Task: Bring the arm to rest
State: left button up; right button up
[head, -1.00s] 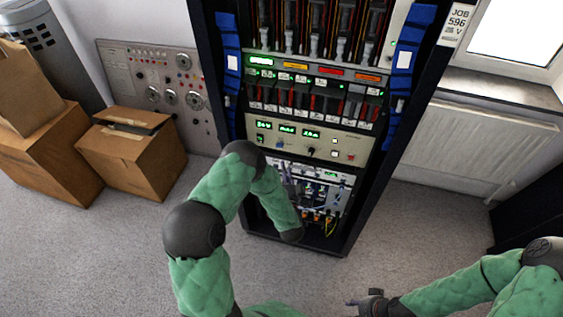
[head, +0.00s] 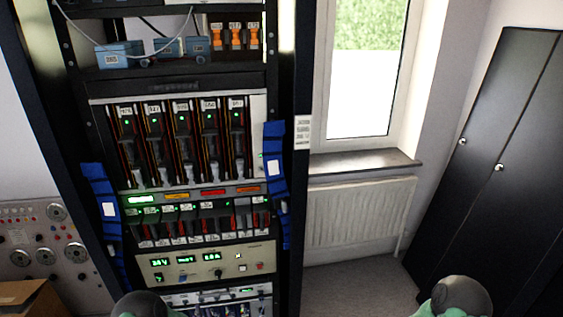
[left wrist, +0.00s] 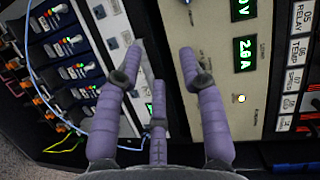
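My left gripper (left wrist: 160,75) shows in the left wrist view with its purple padded fingers spread apart and nothing between them. It is in front of the equipment rack, close to the beige power supply panel (left wrist: 215,40) with its green readouts. That panel also shows low in the rack in the head view (head: 207,264). In the head view only the tops of my two green-sleeved arms show at the bottom edge, and neither gripper is visible there. My right gripper is out of view.
The dark rack (head: 297,200) has blue pads (head: 275,185) on its uprights. A radiator (head: 358,215) stands under the window, and a black cabinet (head: 490,160) is at the right. A cardboard box (head: 30,298) is at lower left. Cables (left wrist: 50,80) hang near the left wrist. Floor right of the rack is clear.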

pick_arm(q)
jog(key=s+d+f+n+g+h, duration=0.55)
jog(key=s+d+f+h, duration=0.2)
jog(key=d+f, duration=0.35)
jog(key=s+d+f+n+g+h, duration=0.1)
jog(key=s+d+n+g+h, duration=0.1)
jog(key=s, duration=0.7)
jog(key=s+d+f+n+g+h, duration=0.1)
jog(key=s+d+n+g+h, duration=0.2)
jog(key=s+d+n+g, duration=0.2)
jog(key=s+d+g, duration=0.1)
jog(key=s, duration=0.2)
jog(key=shift+s+d+f, duration=0.15)
jog(key=shift+s+d, duration=0.05)
jog(key=shift+s, duration=0.2)
